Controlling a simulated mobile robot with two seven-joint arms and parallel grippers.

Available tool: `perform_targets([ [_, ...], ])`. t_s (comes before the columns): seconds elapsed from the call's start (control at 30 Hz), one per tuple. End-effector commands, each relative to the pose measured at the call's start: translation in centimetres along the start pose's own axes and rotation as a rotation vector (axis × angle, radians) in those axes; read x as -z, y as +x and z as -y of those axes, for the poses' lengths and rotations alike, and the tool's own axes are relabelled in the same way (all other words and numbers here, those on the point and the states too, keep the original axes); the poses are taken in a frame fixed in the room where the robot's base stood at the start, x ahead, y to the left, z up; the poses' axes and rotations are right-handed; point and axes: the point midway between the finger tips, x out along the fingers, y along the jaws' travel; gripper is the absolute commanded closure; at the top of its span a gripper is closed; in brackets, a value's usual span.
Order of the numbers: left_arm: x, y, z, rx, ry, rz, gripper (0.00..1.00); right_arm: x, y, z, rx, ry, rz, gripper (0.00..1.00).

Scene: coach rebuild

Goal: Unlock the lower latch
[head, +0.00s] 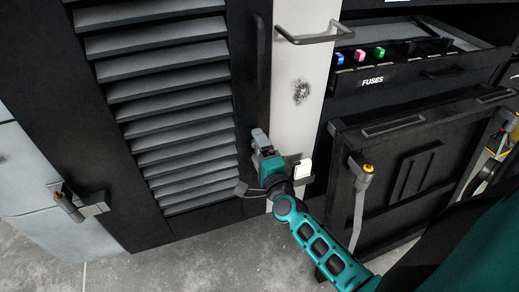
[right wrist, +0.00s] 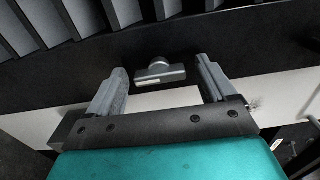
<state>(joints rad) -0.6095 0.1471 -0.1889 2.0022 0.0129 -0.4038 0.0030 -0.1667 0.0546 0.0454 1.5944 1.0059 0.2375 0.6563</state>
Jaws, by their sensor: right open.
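The lower latch (right wrist: 160,72) is a small grey bar on a round knob, on the dark louvred panel (right wrist: 215,44) beside the white strip. It shows in the right wrist view between and slightly beyond the fingertips, apart from both. My right gripper (right wrist: 160,78) is open, with one grey finger on each side of the latch. In the head view my right gripper (head: 261,140) is at the lower right edge of the louvred panel (head: 105,110), and its hand hides the latch. My left gripper is not in view.
A white strip (head: 300,65) with a dark handle (head: 310,38) runs right of the panel. Further right are the fuse tray (head: 372,80) and a dark door with a grey lever (head: 361,185). Another lever (head: 67,203) is at far left. The grey floor (head: 200,262) is clear.

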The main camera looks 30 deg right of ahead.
Motion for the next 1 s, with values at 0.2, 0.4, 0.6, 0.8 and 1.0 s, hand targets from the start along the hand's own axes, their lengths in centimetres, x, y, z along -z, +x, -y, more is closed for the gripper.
perform_targets([
  [0.2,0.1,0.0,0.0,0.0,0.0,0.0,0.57,0.0,-1.1,-0.1,-0.003,-0.001,0.001,0.16],
  [0.4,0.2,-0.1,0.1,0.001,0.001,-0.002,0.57,0.0,-4.9,-0.1,-0.005,-0.002,0.001,0.16],
  [0.6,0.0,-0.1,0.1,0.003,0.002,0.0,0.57,0.0,-9.0,-0.1,-0.004,-0.002,0.001,0.16],
  [0.8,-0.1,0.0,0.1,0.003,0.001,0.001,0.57,0.0,-11.8,-0.1,-0.001,-0.001,0.0,0.16],
  [1.0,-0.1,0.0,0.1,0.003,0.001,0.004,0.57,0.0,-12.9,0.0,0.001,0.0,0.0,0.16],
])
